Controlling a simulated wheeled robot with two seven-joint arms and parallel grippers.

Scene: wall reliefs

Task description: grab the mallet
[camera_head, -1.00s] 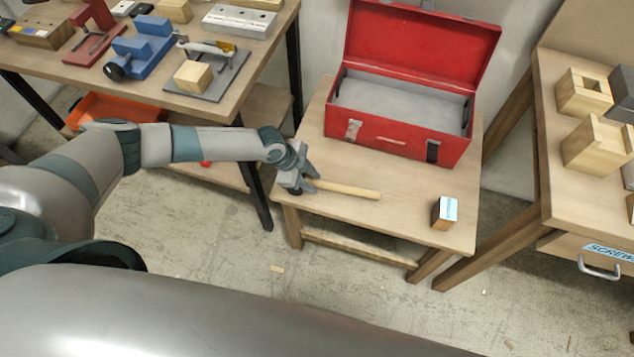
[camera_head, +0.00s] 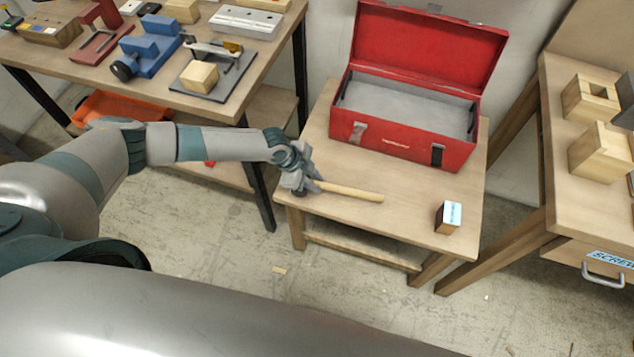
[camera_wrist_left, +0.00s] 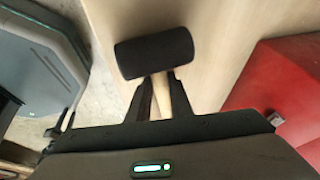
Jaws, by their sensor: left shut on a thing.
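The mallet has a pale wooden handle (camera_head: 352,193) that points right over the small wooden table (camera_head: 400,222) in the head view. Its black head (camera_wrist_left: 154,53) shows in the left wrist view, with the handle running back between the fingers. My left gripper (camera_head: 314,184) is at the table's left edge, shut on the mallet's handle close to the head. I cannot tell whether the mallet touches the tabletop. My right gripper is not in view.
An open, empty red toolbox (camera_head: 405,132) stands at the back of the small table. A small block with a pale blue label (camera_head: 449,217) sits near its right front edge. A workbench with clamps (camera_head: 140,60) is at the left, another with wooden blocks (camera_head: 598,150) at the right.

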